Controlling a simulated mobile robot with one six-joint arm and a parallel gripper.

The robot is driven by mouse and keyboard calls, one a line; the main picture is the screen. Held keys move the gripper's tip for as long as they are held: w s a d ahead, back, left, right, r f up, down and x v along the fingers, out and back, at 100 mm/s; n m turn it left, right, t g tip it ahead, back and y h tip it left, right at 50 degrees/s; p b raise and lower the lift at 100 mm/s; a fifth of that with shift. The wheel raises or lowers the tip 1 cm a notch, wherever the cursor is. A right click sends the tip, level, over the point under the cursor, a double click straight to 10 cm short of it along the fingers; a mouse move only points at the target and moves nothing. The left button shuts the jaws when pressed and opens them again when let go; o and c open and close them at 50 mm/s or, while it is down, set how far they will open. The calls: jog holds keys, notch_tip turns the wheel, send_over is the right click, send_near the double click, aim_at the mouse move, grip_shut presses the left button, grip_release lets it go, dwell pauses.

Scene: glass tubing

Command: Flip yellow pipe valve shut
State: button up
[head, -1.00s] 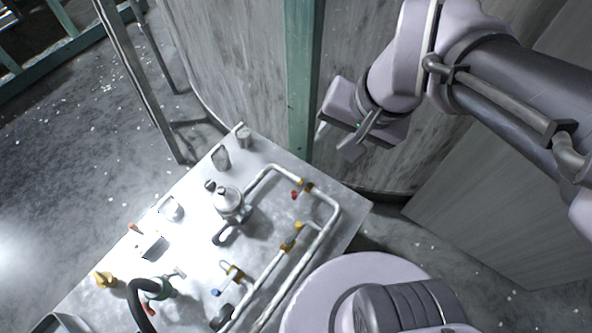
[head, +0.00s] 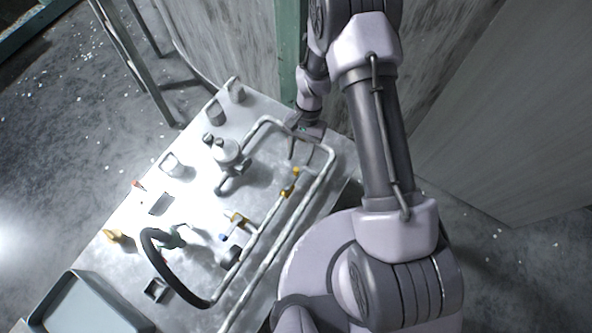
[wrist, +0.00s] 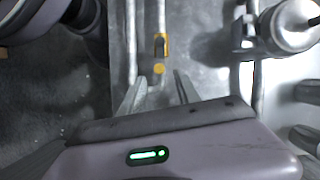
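The yellow valve (head: 290,185) sits on the inner pipe run in the head view, with yellow parts at both ends of it. In the wrist view a yellow fitting (wrist: 161,45) on a pale pipe, with a round yellow end (wrist: 158,69), lies just beyond my fingertips. My gripper (head: 301,150) is over the far pipe bend in the head view, beyond the yellow valve. In the wrist view my gripper (wrist: 158,80) has its two fingers apart, with nothing between them. It appears apart from the yellow fitting.
A blue-tipped valve (head: 236,220), a black hose (head: 165,270) and a grey tray (head: 85,305) are nearer. Bare tabletop (head: 262,187) lies between canister and pipes.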

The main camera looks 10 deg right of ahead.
aim_at(296, 171)
jog(key=b+x, duration=0.1)
jog(key=x, duration=0.6)
jog(key=shift+b, duration=0.3)
grip_shut()
